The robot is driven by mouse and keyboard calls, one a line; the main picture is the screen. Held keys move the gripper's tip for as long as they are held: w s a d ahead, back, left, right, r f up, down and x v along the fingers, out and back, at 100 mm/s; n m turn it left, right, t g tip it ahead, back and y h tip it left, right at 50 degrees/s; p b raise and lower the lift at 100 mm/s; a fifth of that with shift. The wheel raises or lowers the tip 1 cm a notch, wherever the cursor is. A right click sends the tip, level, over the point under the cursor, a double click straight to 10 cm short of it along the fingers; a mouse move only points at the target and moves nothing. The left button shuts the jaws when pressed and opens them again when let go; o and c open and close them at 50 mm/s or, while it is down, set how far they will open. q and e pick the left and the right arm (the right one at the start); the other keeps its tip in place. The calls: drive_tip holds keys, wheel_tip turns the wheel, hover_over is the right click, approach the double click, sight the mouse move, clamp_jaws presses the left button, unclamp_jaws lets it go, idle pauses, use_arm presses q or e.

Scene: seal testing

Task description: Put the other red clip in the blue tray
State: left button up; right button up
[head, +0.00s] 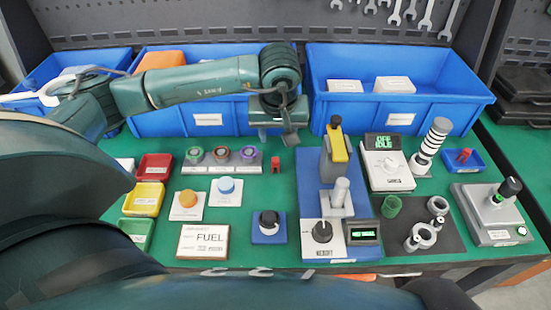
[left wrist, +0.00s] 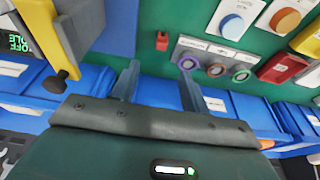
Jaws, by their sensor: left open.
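A small red clip (head: 275,164) stands on the green table top, just right of the row of ring holders; it also shows in the left wrist view (left wrist: 162,40). The small blue tray (head: 479,166) is on the right side of the table, with another red clip (head: 463,155) in it. My left gripper (head: 288,137) is above the table near the front of the big blue bins, close to the lone clip. Its two fingers are apart and empty in the left wrist view (left wrist: 160,78), with the clip beyond the fingertips. My right gripper is not visible.
Ring holders (head: 221,156) stand left of the lone clip. A yellow-and-grey device (head: 335,150) on a blue base stands to its right. Large blue bins (head: 400,110) line the back. Green table is bare in front of the clip.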

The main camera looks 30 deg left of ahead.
use_arm(q)
hover_over(275, 161)
drive_tip(key=s+d, duration=0.1)
drive_tip(key=s, duration=0.1)
wheel_tip(275, 161, down, 7)
drive_tip(key=shift+w+p+x, duration=0.2)
drive_tip(key=shift+p+x, duration=0.35)
drive_tip(key=shift+x, duration=1.05)
drive_tip(key=shift+w+p+x, duration=0.2)
drive_tip(key=shift+p+x, duration=0.3)
drive_tip(key=shift+x, duration=1.1)
drive_tip(key=shift+r, duration=0.15)
clamp_jaws()
